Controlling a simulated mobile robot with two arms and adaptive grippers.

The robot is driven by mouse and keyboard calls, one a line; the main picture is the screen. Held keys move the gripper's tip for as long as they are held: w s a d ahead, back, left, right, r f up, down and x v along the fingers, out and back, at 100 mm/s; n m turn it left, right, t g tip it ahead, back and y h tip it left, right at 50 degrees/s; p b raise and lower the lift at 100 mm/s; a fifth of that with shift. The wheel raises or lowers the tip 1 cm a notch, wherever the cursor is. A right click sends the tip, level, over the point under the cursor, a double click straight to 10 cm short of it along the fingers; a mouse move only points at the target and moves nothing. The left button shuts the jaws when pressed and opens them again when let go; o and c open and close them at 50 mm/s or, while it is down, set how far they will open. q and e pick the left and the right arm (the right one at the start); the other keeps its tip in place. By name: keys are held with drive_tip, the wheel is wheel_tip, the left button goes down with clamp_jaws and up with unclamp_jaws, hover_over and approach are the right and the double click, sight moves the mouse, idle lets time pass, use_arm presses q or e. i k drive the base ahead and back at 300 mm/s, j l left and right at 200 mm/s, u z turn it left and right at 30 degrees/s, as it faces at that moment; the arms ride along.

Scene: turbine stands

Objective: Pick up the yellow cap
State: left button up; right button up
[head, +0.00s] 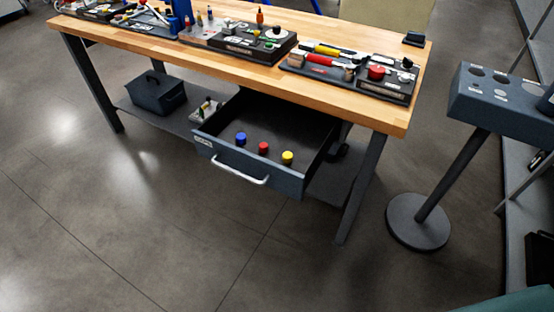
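The yellow cap (288,157) stands in the open drawer (250,173) under the workbench, near the drawer's front right. A red cap (263,148) and a blue cap (241,139) stand in a row to its left. All of them are small and apart from one another. Neither of my grippers shows in the head view, so whether they are open or shut is hidden.
The wooden workbench (240,72) carries several tool trays along its top. A dark toolbox (157,95) rests on the lower shelf. A grey stand with a holed panel (500,105) is at the right. The floor before the drawer is clear.

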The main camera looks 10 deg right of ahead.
sight(286, 156)
drive_tip(key=z, duration=1.9)
drive_tip(key=u, duration=1.55)
drive_tip(key=i+j+u, duration=0.2)
drive_tip(key=i+j, duration=0.05)
drive_tip(key=i, duration=0.1)
